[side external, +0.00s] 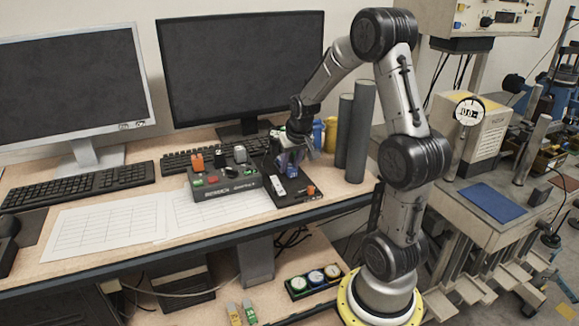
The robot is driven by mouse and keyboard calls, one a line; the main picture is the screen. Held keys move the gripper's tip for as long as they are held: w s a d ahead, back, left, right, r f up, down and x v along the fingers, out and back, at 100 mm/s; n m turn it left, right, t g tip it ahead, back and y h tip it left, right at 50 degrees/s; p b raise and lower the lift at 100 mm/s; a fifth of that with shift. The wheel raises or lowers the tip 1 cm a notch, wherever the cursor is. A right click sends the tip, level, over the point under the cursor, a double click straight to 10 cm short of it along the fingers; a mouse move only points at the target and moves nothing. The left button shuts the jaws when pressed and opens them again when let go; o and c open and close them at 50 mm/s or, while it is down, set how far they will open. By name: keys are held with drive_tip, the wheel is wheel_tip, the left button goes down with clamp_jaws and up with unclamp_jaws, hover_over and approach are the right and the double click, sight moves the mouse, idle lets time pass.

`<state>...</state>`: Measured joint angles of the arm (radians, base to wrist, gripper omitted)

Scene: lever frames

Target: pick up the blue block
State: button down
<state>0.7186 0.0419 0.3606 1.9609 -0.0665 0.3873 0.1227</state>
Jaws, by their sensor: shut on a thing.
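The blue block (290,163) shows as a small dark blue patch at the tip of my gripper (294,158), above a black lever panel (281,199). My gripper points down over this panel and is shut on the blue block. The fingers partly cover the block. I cannot tell whether the block touches the panel below it.
A grey control box (222,187) with orange, black and white levers stands left of the panel. Two dark grey cylinders (356,130) stand close on the right, with a yellow can (331,134) and a blue can (317,134) behind my gripper. Paper sheets (108,222) lie front left.

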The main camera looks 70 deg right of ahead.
drive_tip(key=shift+s+r, duration=0.1)
drive_tip(key=shift+r, duration=0.25)
drive_tip(key=s+a, duration=0.3)
wheel_tip(320, 180, up, 14)
drive_tip(key=w+d, duration=0.1)
drive_tip(key=shift+w+d, duration=0.15)
drive_tip(key=shift+w, duration=0.05)
drive_tip(key=shift+f, duration=0.1)
idle(0.3)
drive_tip(key=shift+s+a, duration=0.8)
drive_tip(key=shift+a, duration=0.05)
